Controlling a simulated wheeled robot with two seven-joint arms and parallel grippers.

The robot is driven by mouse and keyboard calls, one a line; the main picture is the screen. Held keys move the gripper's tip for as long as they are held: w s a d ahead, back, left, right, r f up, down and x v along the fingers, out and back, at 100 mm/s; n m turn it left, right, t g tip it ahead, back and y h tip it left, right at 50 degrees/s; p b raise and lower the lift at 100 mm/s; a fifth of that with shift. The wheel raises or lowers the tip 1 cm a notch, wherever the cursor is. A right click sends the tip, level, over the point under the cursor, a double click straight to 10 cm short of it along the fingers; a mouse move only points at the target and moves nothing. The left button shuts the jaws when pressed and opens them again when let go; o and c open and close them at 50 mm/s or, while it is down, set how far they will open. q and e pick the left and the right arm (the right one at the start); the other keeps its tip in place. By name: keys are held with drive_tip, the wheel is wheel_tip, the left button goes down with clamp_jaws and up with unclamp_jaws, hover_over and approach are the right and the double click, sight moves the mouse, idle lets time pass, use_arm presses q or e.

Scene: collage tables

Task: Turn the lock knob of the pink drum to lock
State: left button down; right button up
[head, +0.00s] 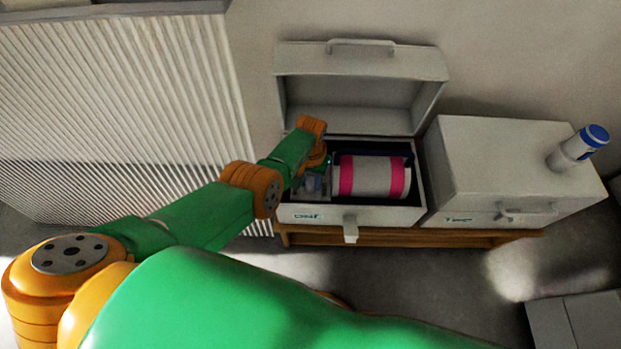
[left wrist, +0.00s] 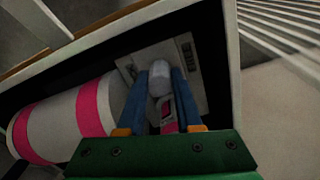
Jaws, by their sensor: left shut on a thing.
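The pink drum (head: 375,176) is a white cylinder with pink bands, lying on its side in an open grey case (head: 360,213). In the left wrist view the drum (left wrist: 62,120) is at the left. At its end is a grey plate (left wrist: 190,55) with a pale, rounded lock knob (left wrist: 160,78). My left gripper (head: 315,182) reaches into the case at the drum's left end. In the left wrist view its blue fingers (left wrist: 161,90) are shut on the knob, one on each side. A small pink and white mark shows between the fingers. The knob's exact setting cannot be told.
The case lid (head: 360,85) stands open behind the drum. A closed grey case (head: 510,165) sits to the right on the same wooden bench (head: 440,236), with a white, blue-capped bottle (head: 578,147) on top. A ribbed white panel (head: 125,110) stands at the left.

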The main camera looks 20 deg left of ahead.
use_arm(q)
drive_tip(key=m, duration=0.5)
drive_tip(key=shift+m, duration=0.4)
idle(0.4)
drive_tip(key=c, duration=0.6)
unclamp_jaws()
